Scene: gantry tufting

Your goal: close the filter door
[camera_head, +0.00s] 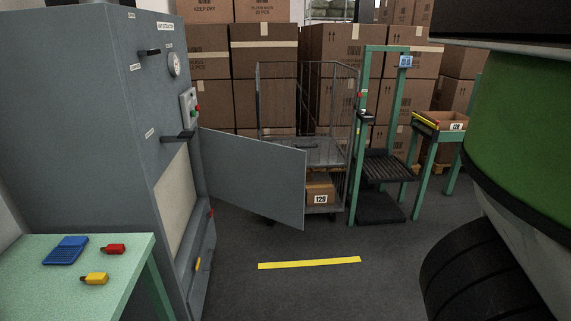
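The filter door (252,173) is a flat grey panel standing wide open. It extends to the right from the front of the tall grey cabinet (95,110) at the left. The cabinet's opening shows a pale, cream filter surface (175,205). A dark handle (179,137) sticks out above the opening, and another dark handle (149,52) is higher up. A yellow handle (197,264) is low on the cabinet. My gripper is not in view.
A green table (100,262) with a blue tray and red and yellow items stands at front left. A wire cage cart (258,95) is behind the door. A green frame stand (358,120) is right of it. Floor around the yellow stripe (310,263) is clear.

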